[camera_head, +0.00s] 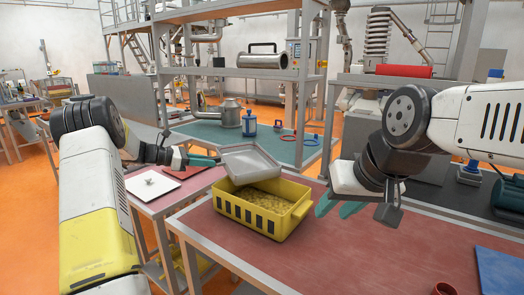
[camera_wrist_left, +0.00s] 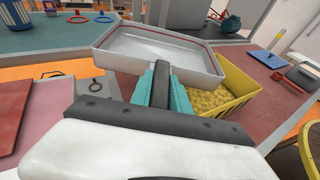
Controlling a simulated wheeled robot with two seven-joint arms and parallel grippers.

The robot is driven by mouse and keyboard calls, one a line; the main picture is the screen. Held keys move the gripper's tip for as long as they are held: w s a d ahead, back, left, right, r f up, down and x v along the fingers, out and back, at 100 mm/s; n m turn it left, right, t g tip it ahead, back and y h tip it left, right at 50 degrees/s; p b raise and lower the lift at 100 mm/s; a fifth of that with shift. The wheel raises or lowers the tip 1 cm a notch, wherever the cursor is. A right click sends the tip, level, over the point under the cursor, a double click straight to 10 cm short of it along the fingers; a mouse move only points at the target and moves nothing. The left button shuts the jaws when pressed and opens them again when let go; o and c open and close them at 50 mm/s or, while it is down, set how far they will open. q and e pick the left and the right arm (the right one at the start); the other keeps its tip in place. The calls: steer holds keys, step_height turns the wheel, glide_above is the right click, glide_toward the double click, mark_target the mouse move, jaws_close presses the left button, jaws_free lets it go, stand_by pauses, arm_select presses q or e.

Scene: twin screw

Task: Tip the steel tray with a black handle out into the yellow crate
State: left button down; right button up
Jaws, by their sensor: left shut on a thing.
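The steel tray (camera_head: 250,163) is a shallow, grey, rectangular pan held tilted above the back left part of the yellow crate. Its inside looks empty in the left wrist view (camera_wrist_left: 160,48). My left gripper (camera_head: 207,160) is shut on its black handle (camera_wrist_left: 160,84), with teal fingers on both sides. The yellow crate (camera_head: 247,217) stands on the red-topped table and holds many small yellow pieces (camera_head: 262,200). It also shows at the right of the left wrist view (camera_wrist_left: 240,82). My right gripper (camera_head: 338,207) is right of the crate, empty, its teal fingers apart.
The red table (camera_head: 340,262) is clear in front of the crate.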

arm_select(q)
steer(key=shift+f, duration=0.25)
stand_by(0.3)
steer(key=shift+r, duration=1.5)
